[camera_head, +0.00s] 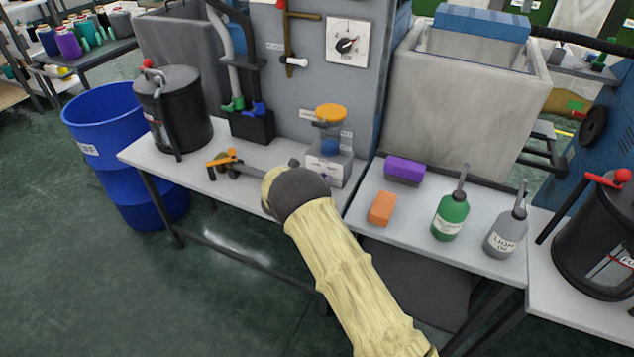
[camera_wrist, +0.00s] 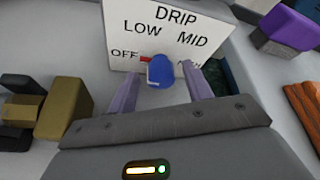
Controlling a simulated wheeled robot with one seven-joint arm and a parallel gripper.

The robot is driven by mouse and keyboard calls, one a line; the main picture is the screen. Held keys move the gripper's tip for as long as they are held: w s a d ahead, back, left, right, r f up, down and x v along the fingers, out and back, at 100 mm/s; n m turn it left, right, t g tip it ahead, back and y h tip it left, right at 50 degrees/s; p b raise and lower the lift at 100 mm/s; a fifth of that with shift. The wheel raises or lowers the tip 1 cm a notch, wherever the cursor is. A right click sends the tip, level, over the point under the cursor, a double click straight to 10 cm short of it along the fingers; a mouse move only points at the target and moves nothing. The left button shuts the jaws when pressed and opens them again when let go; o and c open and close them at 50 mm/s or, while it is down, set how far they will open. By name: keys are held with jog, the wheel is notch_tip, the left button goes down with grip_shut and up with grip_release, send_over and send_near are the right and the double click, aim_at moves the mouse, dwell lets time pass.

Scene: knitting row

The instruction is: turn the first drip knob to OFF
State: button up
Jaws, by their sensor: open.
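The drip knob (camera_wrist: 160,71) is blue and sits on a white panel (camera_wrist: 165,30) marked DRIP, OFF, LOW and MID. Another label at the right is partly hidden. A red mark shows at the knob's upper left, on the side of OFF. My gripper (camera_wrist: 161,86) is open, with one finger on each side of the knob. I cannot tell whether the fingers touch it. In the head view, the drip unit (camera_head: 328,165) stands on the bench under an orange-topped oiler; my arm hides my gripper and the knob there.
A brass fitting (camera_wrist: 62,108) lies close on the left. A purple block (camera_head: 404,170) and an orange block (camera_head: 382,208) lie to the right, near a green bottle (camera_head: 450,217) and a grey bottle (camera_head: 504,234). A black can (camera_head: 180,110) stands at the bench's left end.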

jog(key=p+v, duration=0.1)
jog(key=v, duration=1.6)
jog(key=shift+s, duration=0.15)
